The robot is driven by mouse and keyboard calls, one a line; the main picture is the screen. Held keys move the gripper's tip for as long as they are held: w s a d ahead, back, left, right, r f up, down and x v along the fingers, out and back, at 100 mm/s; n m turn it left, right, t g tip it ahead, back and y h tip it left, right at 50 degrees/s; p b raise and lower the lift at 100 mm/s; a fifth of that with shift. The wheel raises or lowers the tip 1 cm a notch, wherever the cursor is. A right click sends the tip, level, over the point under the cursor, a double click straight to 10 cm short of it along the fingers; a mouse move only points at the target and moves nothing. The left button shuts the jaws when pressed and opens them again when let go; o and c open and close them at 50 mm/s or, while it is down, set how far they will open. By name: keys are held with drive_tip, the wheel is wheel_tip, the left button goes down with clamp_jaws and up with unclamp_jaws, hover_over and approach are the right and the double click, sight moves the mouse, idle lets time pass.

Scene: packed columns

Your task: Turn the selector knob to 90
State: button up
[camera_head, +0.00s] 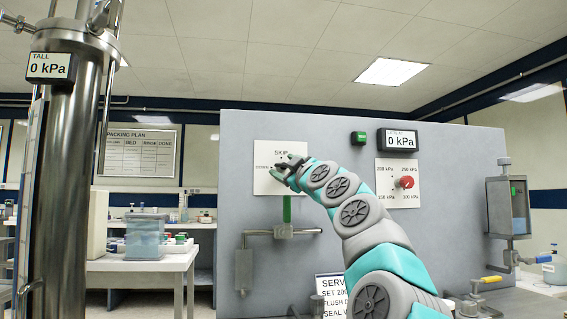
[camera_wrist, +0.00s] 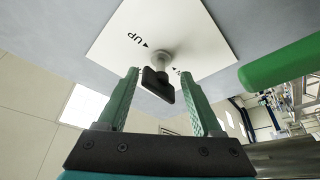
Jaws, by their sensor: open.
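The selector plate (camera_head: 264,185) is a white square on the grey panel, with its lettering partly hidden by my gripper. In the wrist view the plate (camera_wrist: 200,30) shows "UP" and small arrow marks. The selector knob (camera_wrist: 158,86) is a black bar-shaped handle on a grey round shaft standing out from the plate. My gripper (camera_wrist: 159,73) is open, its two green fingers on either side of the black handle, with visible gaps; I see no contact. In the head view my gripper (camera_head: 284,170) is in front of the plate and hides the knob.
A green lever handle (camera_head: 287,208) on pipework is just below the plate; it looms close in the wrist view (camera_wrist: 280,62). A red knob (camera_head: 407,182) with kPa marks sits on another plate to the right. A tall steel column (camera_head: 70,180) stands at left.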

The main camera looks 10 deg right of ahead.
drive_tip(key=shift+w+a+r, duration=0.1)
drive_tip(key=shift+w+r, duration=0.05)
drive_tip(key=shift+w, duration=0.15)
clamp_jaws()
idle(0.5)
